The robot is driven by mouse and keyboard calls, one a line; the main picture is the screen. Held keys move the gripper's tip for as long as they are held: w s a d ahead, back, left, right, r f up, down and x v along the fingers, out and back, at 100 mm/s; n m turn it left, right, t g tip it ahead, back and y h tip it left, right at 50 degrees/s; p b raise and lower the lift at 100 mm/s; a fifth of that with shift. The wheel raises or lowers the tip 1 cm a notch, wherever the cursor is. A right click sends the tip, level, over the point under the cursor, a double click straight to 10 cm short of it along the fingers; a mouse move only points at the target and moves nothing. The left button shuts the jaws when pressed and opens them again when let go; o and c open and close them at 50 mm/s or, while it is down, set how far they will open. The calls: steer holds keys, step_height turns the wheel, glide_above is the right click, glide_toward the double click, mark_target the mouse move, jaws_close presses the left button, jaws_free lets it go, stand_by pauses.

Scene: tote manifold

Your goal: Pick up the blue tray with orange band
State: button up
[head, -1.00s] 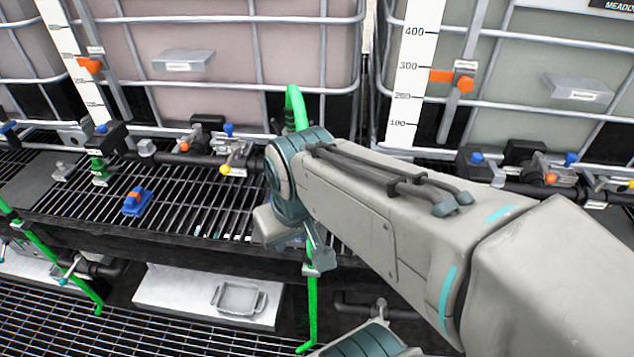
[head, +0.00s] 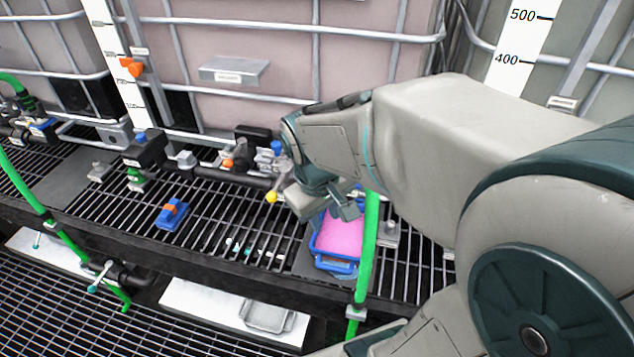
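A small blue object with an orange band across it (head: 170,217) lies on the black grating at the left of the head view. It matches the tray's colours, but it is too small to make out its shape well. A blue tray holding something bright pink (head: 335,266) sits further right near the grating's front edge. I see no orange band on it. My gripper (head: 345,208) is just above and at the back of this pink-filled tray, well right of the orange-banded object. My gripper's fingers are partly hidden, so its opening and any contact cannot be made out.
A green hose (head: 369,250) runs down just right of the pink-filled tray. Valves and a black pipe (head: 215,172) line the back of the grating below the large tanks. A clear dish (head: 267,316) sits on a white lower panel. Grating around the orange-banded object is clear.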

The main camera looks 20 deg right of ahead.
steer(key=w+d+f+n+g+h+p, duration=0.1)
steer(key=w+d+f+n+g+h, duration=0.1)
steer(key=w+f+n, duration=0.35)
steer(key=n+g, duration=0.2)
steer(key=n, duration=0.1)
glide_toward(334, 253)
steer(key=p+x, duration=0.1)
steer(key=x, duration=0.3)
steer(key=shift+s+d+f, duration=0.1)
steer(key=shift+f, duration=0.15)
steer(key=shift+p+x, duration=0.6)
steer(key=shift+x, duration=2)
steer(key=shift+d, duration=0.1)
steer(key=shift+r+m, duration=0.1)
steer(key=shift+m, duration=0.15)
jaws_close()
